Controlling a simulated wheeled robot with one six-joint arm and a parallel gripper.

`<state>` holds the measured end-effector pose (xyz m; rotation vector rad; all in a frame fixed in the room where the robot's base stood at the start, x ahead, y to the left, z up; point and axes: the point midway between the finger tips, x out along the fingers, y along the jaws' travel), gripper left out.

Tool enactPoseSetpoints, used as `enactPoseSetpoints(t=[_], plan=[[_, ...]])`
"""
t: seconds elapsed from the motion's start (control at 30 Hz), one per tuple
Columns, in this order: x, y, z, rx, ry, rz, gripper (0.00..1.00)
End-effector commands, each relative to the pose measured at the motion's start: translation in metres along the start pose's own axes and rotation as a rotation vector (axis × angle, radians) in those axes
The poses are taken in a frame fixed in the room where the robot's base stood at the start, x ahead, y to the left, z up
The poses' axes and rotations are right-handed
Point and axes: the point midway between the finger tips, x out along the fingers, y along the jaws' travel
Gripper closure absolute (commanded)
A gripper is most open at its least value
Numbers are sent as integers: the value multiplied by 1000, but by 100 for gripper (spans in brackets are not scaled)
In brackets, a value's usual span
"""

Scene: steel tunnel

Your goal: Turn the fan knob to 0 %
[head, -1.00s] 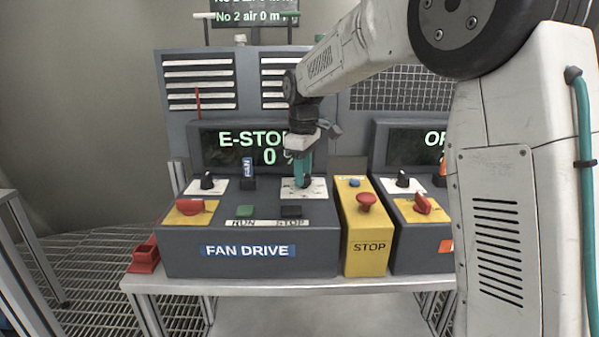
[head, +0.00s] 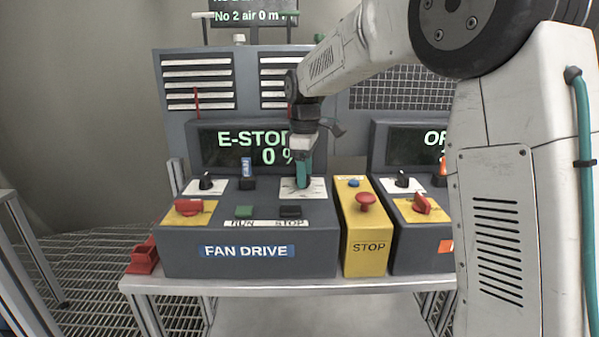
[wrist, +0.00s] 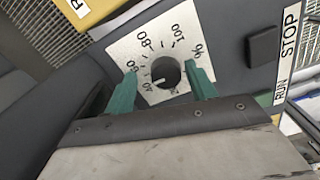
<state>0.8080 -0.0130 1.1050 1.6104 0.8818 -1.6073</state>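The fan knob (wrist: 167,72) is a round dark knob on a white dial plate (wrist: 122,47) marked in percent. A light mark on the knob's edge points toward the label that looks like 40. My gripper (wrist: 161,68) is open, with one green finger on each side of the knob and gaps visible between. In the head view my gripper (head: 304,172) points down over the white plate (head: 316,190) of the FAN DRIVE console (head: 185,250), hiding the knob. The console's display (head: 222,145) reads E-STOP, with 0 % below, partly covered by my arm.
A green RUN button (head: 244,212) and a dark STOP button (head: 290,211) sit in front of the plate. A red switch (head: 189,207) and a small black knob (head: 206,181) are at the left. A yellow STOP box (head: 365,245) with a red mushroom button (head: 366,201) stands close right.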

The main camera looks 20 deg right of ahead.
Motion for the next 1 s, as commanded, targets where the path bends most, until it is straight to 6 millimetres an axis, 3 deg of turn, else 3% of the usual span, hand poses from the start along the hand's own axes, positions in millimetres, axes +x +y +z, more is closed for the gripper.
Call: enactPoseSetpoints(t=[0.33,0.73,1.0], plan=[[-4,-3,-4,-4,2,-3,43],[-65,0,-5,-4,2,-1,43],[-78,0,-5,-4,1,-3,43]])
